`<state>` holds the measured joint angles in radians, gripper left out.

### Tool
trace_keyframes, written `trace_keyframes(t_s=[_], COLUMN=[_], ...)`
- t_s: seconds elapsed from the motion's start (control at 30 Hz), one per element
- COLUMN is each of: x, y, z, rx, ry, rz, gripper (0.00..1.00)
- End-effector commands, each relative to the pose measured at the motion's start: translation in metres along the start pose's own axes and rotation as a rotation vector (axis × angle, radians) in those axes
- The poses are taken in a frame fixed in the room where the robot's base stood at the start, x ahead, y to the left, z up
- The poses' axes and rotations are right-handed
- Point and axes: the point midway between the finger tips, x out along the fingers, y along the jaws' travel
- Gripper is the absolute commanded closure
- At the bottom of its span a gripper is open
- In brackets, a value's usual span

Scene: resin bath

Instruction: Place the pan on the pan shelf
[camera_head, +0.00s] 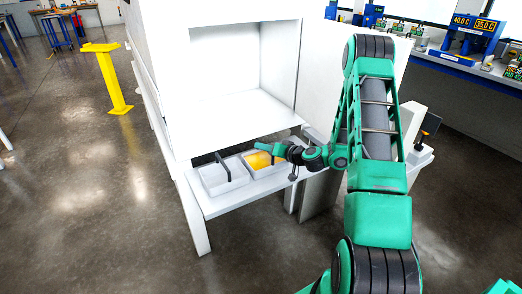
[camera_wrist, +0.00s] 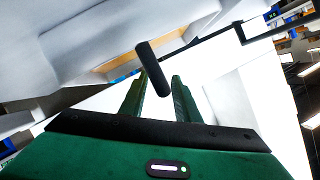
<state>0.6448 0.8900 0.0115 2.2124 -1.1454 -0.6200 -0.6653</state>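In the head view, two shallow white pans sit side by side on the white ledge (camera_head: 222,203) below the cabinet opening. The left pan (camera_head: 209,180) looks empty and has a dark handle (camera_head: 223,166). The right pan (camera_head: 268,172) shows orange inside. My gripper (camera_head: 260,146) reaches in from the right, with its green fingers over the back of the right pan. In the wrist view, my gripper (camera_wrist: 160,80) has its fingers apart, and a black handle (camera_wrist: 152,66) shows at the gap between the fingertips. I cannot tell whether they touch it.
The white cabinet (camera_head: 245,112) has a large open bay above the ledge, with an empty floor. A yellow post (camera_head: 112,82) stands at the left. A bench with blue displays (camera_head: 472,35) stands at the back right.

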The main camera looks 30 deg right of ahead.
Motion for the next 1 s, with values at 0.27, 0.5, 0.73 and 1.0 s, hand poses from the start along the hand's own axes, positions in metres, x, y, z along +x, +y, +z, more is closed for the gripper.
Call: trace_keyframes(t_s=[0.27,0.5,0.73,1.0], x=[0.0,-0.021,-0.068,-0.11], y=[0.0,0.001,0.001,0.0], z=[-0.001,-0.003,-0.003,-0.002], rx=[0.001,0.004,0.006,0.003], ry=[0.0,0.002,0.003,0.002], rz=[0.0,0.004,0.005,0.003], gripper=[0.71,0.71,0.71,0.71])
